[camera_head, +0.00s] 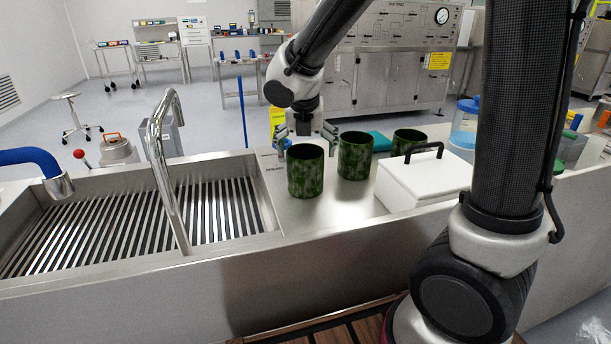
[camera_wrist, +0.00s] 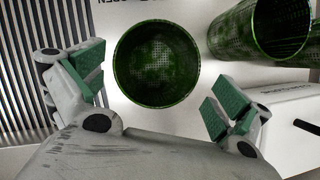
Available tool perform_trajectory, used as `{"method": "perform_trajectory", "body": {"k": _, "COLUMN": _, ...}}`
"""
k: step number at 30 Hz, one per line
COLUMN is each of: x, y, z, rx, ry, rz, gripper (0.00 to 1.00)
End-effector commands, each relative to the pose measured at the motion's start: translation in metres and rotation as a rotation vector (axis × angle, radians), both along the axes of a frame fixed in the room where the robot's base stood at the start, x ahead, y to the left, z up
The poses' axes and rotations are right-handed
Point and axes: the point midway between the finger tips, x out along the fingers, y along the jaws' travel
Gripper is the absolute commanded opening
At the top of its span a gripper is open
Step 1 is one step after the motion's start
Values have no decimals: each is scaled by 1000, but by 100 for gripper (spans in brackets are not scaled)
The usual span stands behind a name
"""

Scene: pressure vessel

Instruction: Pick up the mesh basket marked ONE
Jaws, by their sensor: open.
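Three dark green mesh baskets stand upright on the steel counter: a left one (camera_head: 305,170), a middle one (camera_head: 355,155) and a right one (camera_head: 408,142). I cannot read a ONE mark on any of them. My gripper (camera_head: 306,138) is open and empty, just behind and above the left basket. In the wrist view, the round mouth of the left basket (camera_wrist: 157,64) shows ahead of the two green-padded fingers (camera_wrist: 155,95), apart from both. A second basket (camera_wrist: 262,28) shows at upper right there; the right basket is not clearly seen.
A slatted sink (camera_head: 130,215) with a tall steel faucet (camera_head: 160,150) lies left. A blue-lidded jar (camera_head: 465,125) stands at right.

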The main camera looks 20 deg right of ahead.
Motion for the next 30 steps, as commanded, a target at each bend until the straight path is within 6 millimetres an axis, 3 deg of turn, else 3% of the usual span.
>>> {"method": "perform_trajectory", "body": {"k": 12, "x": 22, "y": -8, "z": -54, "rx": 0, "ry": 2, "rz": -7, "gripper": 100}}
{"method": "perform_trajectory", "body": {"k": 21, "x": 25, "y": -8, "z": -61, "rx": 3, "ry": 0, "rz": -6, "gripper": 100}}
{"method": "perform_trajectory", "body": {"k": 29, "x": 25, "y": -8, "z": -61, "rx": 4, "ry": 1, "rz": -7, "gripper": 55}}
{"method": "perform_trajectory", "body": {"k": 30, "x": 25, "y": -8, "z": -61, "rx": 4, "ry": 1, "rz": -7, "gripper": 55}}
